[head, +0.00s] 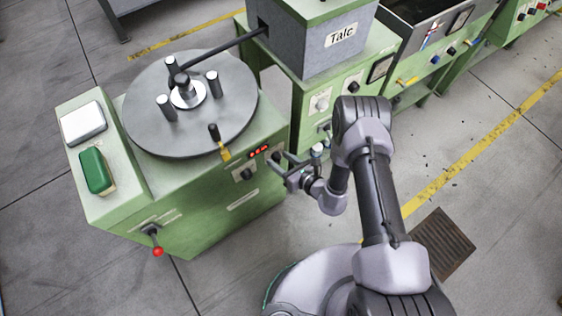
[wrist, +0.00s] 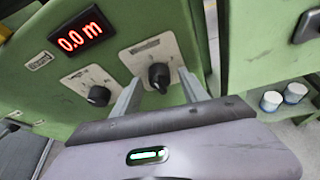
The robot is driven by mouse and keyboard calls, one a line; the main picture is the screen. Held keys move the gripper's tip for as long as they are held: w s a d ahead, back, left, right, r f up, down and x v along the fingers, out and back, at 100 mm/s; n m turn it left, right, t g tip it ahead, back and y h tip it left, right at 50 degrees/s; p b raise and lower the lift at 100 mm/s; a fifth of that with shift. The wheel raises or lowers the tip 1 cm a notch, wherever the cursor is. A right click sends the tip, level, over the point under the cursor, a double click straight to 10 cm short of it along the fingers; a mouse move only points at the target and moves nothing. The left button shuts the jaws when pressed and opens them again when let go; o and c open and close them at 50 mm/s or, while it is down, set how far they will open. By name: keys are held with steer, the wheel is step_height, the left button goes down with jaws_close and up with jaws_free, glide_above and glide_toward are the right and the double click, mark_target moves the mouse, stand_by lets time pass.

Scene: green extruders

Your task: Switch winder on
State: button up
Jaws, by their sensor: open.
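The winder (head: 190,215) is the green machine at left in the head view, with a grey turntable (head: 225,115) on top. Its red display (wrist: 80,38) reads 0.0 m in the wrist view. Below the display is a black knob (wrist: 98,95) on a pale plate. To its right, a second black knob (wrist: 158,76) sits on another pale plate with small lettering I cannot read for certain. My gripper (head: 283,165) is open and empty at the winder's front right. In the wrist view its fingers (wrist: 160,80) flank the right knob; I cannot tell whether they touch it.
A lever with a red ball (head: 157,251) sticks out of the winder's front. A green case (head: 96,171) and a white box (head: 83,123) lie on its left top. The machine with the Talc box (head: 325,50) stands close at right.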

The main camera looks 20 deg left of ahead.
jaws_close()
steer(key=shift+f, duration=0.1)
stand_by(0.3)
steer(key=shift+w+f+m+g+y+b, duration=0.1)
steer(key=shift+m+g+y+b, duration=0.25)
steer(key=shift+m+b, duration=0.5)
steer(key=shift+d+f+m+g+y+b, duration=0.1)
steer(key=shift+m+g+y+b, duration=0.3)
steer(key=shift+m+y+b, duration=1.1)
steer(key=shift+d+m+g+y+b, duration=0.1)
steer(key=shift+m+g+y+b, duration=0.35)
steer(key=shift+m+b, duration=1.1)
steer(key=shift+a+m+p, duration=0.1)
steer(key=shift+m+p, duration=0.35)
steer(key=shift+m, duration=0.15)
